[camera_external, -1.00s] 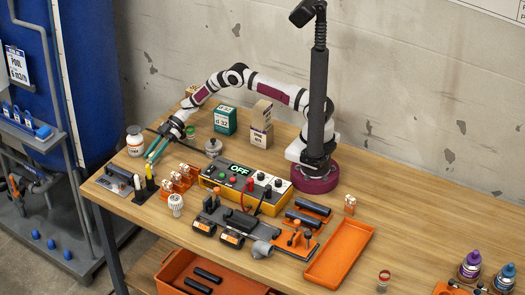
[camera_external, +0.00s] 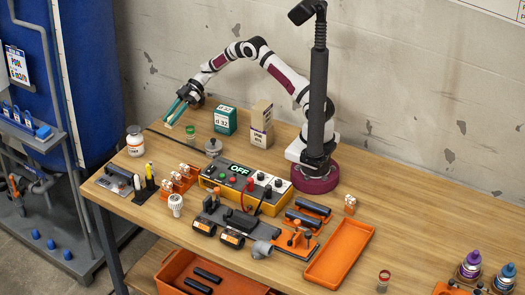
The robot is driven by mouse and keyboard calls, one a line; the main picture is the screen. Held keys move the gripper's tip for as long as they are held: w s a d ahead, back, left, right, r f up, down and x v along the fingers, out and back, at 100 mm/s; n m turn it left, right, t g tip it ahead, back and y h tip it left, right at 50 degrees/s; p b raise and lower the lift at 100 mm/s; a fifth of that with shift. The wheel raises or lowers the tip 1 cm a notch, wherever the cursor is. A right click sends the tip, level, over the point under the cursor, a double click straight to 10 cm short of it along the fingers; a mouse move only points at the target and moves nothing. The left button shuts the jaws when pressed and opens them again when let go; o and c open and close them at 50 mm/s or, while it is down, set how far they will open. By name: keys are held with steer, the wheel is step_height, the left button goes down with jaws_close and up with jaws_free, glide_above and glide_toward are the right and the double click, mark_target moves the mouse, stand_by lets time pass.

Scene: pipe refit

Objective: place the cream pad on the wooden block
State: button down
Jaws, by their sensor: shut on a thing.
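My gripper (camera_external: 172,115) is raised above the back left of the table, with its teal fingers pointing down and to the left. A small pale piece, apparently the cream pad (camera_external: 168,125), shows at the fingertips, and the fingers are shut on it. It is held clear of the tabletop. I cannot pick out the wooden block with certainty. Something small and brown stood behind the arm near the wall earlier, and my gripper and wrist now cover that spot.
A green-lidded jar (camera_external: 190,133), a teal box (camera_external: 225,120) and a tan carton (camera_external: 262,125) stand nearby. A white jar (camera_external: 135,141) is at the left. The control box (camera_external: 245,186) and orange tray (camera_external: 340,254) are nearer the front. A dark rod lies on the table.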

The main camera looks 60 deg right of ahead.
steer(key=shift+d+r, duration=0.25)
steer(key=shift+d, duration=0.2)
steer(key=w+d+r+m+t+h, duration=0.3)
steer(key=d+m+h, duration=0.15)
steer(key=d, duration=0.45)
steer(key=w+d+r+m+t+h, duration=0.2)
steer(key=w+d+m+t+h, duration=0.15)
steer(key=d+m, duration=0.35)
steer(key=w+d+r+m+t+h, duration=0.3)
steer(key=d+m+t, duration=0.1)
steer(key=d, duration=0.6)
steer(key=shift+h, duration=0.4)
step_height(320, 180, down, 11)
steer(key=shift+s+r, duration=0.1)
steer(key=shift+r, duration=0.05)
steer(key=c, duration=0.7)
jaws_free()
steer(key=shift+c, duration=0.2)
